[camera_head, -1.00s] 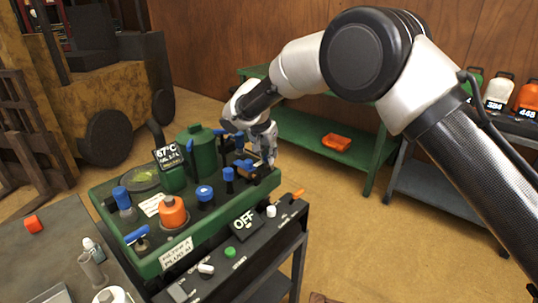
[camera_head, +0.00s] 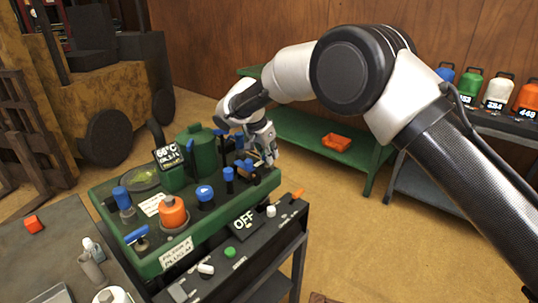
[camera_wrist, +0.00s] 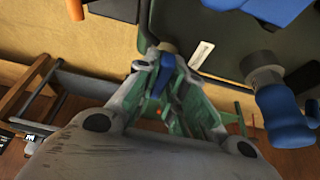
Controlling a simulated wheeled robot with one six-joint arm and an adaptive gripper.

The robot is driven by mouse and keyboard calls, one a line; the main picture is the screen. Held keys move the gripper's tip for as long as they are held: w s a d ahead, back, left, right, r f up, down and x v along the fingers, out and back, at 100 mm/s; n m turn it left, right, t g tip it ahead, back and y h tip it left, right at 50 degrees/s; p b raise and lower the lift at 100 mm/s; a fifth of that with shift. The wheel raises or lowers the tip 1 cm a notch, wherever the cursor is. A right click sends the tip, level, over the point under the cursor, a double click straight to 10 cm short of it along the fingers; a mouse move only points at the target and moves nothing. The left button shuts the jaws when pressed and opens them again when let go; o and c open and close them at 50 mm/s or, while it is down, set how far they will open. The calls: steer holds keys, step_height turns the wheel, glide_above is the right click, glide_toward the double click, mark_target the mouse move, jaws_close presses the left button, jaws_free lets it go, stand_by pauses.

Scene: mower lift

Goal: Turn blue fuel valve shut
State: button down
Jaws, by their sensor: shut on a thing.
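The blue fuel valve's lever (camera_wrist: 160,82) shows in the wrist view as a narrow blue strip between my gripper's fingers, with a brass-coloured fitting just beyond it. My gripper (camera_wrist: 166,68) is shut on this lever. In the head view my gripper (camera_head: 268,160) is at the far right corner of the green mower unit (camera_head: 215,222). Blue and brass valve parts (camera_head: 246,170) show just left of the fingertips. The fingers hide part of the lever, and its exact angle cannot be told.
Close by on the unit stand a blue post (camera_head: 228,175), a blue knob (camera_head: 205,193), an orange cap (camera_head: 173,210) and a green canister (camera_head: 195,150). A panel reading OFF (camera_head: 243,223) is in front. A green bench (camera_head: 310,130) with an orange tray (camera_head: 336,141) stands behind.

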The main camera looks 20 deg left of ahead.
steer(key=c, duration=1.5)
jaws_free()
steer(key=v, duration=1.2)
steer(key=shift+s, duration=0.1)
